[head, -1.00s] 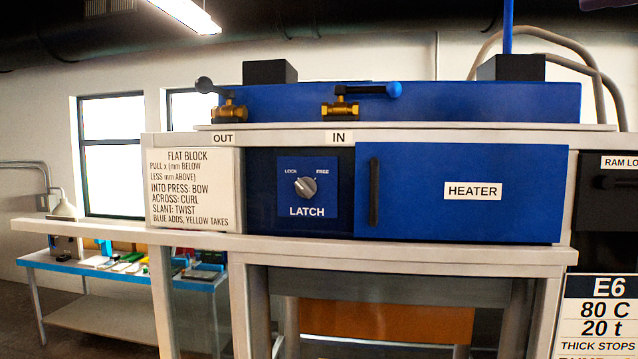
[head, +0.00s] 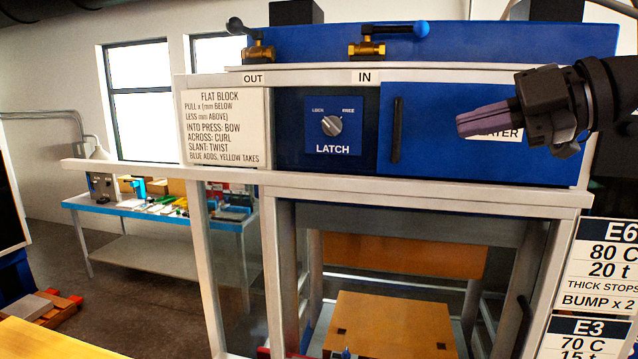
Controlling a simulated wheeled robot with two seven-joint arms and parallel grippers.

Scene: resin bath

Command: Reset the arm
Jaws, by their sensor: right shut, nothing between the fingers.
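My right gripper (head: 466,125) comes in from the right edge of the head view. Its fingers are shut with nothing between them, and they point left in front of the blue HEATER door (head: 440,150), covering part of its label. I cannot tell whether they touch the door. The door's black handle (head: 396,130) is to the left of the fingertips. The latch knob (head: 332,125) sits on a blue LATCH panel, between LOCK and FREE marks; its pointer's exact setting is hard to read. My left gripper is not in view.
A brass valve with a black knob (head: 257,46) sits above OUT, and one with a blue knob (head: 372,46) above IN. A pale shelf (head: 330,187) runs below the panel. An orange-brown board (head: 390,320) lies lower down. A cluttered side bench (head: 140,208) stands at left.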

